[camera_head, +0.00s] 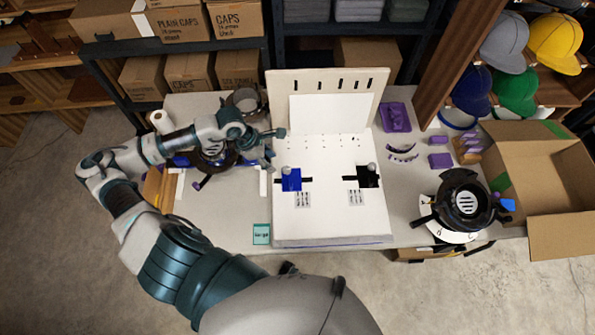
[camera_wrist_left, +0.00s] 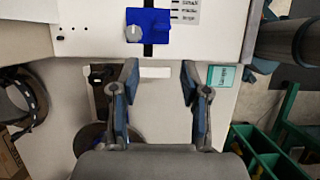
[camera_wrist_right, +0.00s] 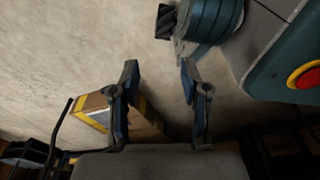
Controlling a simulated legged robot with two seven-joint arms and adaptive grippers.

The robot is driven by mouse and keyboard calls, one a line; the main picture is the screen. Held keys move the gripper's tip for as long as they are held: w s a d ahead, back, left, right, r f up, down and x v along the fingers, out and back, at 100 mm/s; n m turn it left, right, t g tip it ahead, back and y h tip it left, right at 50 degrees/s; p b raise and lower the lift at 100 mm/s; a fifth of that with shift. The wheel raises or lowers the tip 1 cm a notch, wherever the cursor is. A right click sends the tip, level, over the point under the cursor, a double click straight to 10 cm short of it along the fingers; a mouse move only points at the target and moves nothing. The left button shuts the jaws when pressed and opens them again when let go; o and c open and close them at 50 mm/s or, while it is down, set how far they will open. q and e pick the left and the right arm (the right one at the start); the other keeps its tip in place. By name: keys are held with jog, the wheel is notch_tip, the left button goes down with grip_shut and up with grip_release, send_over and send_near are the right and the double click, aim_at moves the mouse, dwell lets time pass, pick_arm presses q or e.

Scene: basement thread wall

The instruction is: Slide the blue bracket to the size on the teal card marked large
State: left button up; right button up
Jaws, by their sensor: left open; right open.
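The blue bracket (camera_head: 291,181) with a grey knob sits over a dark slot on the white board (camera_head: 330,218). It also shows at the top of the left wrist view (camera_wrist_left: 160,22). A printed size label (camera_head: 303,199) lies beside it, with small, medium and large lines in the left wrist view (camera_wrist_left: 185,12). The teal card (camera_head: 261,234) lies on the table left of the board's front corner and appears to read large. My left gripper (camera_wrist_left: 160,72) is open and empty, left of the bracket and apart from it. My right gripper (camera_wrist_right: 160,70) is open and empty over the floor.
A black bracket (camera_head: 368,177) sits on a second slot to the right. The board has an upright back panel (camera_head: 327,95). Purple parts (camera_head: 396,117), a round black device (camera_head: 466,204) and an open carton (camera_head: 545,180) stand at the right.

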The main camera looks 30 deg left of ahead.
aim_at(291, 182)
pick_arm(q)
jog(key=x, duration=1.5)
jog(key=shift+s+d+f+b, duration=0.1)
jog(key=shift+d+f+b, duration=0.05)
jog(key=shift+f+b, duration=0.2)
jog(key=shift+d+f, duration=0.25)
jog(key=shift+f, duration=0.35)
pick_arm(e)
jog(key=shift+w+r, duration=0.4)
jog(key=shift+w, duration=0.05)
jog(key=shift+a, duration=0.1)
